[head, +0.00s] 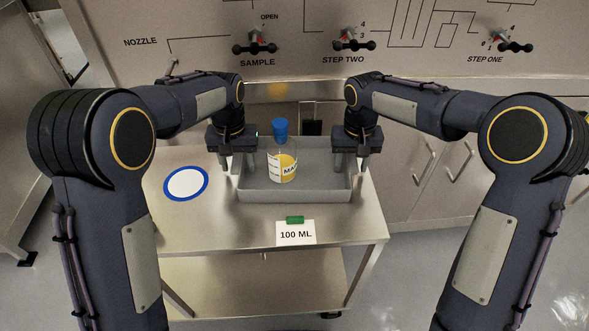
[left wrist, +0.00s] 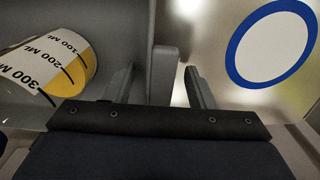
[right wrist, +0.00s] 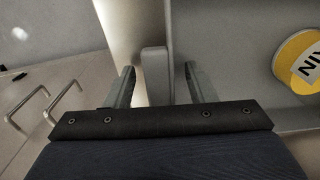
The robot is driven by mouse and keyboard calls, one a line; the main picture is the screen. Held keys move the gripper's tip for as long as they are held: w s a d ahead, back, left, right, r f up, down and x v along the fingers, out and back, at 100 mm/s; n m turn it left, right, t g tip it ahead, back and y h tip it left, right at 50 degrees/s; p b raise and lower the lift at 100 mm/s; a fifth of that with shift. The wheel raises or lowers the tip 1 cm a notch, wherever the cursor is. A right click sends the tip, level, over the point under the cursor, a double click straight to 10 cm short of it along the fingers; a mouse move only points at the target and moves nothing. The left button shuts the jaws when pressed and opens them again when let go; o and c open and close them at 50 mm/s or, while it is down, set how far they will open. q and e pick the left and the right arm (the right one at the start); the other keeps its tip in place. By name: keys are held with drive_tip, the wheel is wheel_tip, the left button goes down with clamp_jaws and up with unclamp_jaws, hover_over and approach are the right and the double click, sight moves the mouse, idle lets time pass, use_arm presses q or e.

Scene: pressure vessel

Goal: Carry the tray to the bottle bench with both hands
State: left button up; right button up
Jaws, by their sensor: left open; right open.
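The grey tray (head: 300,196) rests on a steel cart (head: 220,232). A bottle (head: 283,166) with yellow contents, a printed label and a blue cap (head: 280,129) stands upright inside it. My left gripper (head: 232,172) is open at the tray's left wall; in the left wrist view its fingers straddle the wall (left wrist: 163,70), with a gap on both sides. My right gripper (head: 352,168) is open at the right wall; in the right wrist view its fingers straddle that wall (right wrist: 156,72), apart from it. I cannot identify the bottle bench.
A white disc with a blue rim (head: 186,184) lies on the cart left of the tray. A "100 ML" card (head: 296,234) with a green clip is at the cart's front edge. A panel with valve handles (head: 255,47) stands behind, above cabinets with handles (head: 424,160).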

use_arm(q)
clamp_jaws()
use_arm(e)
clamp_jaws()
use_arm(q)
drive_tip(key=shift+r, duration=0.2)
use_arm(e)
drive_tip(key=shift+r, duration=0.2)
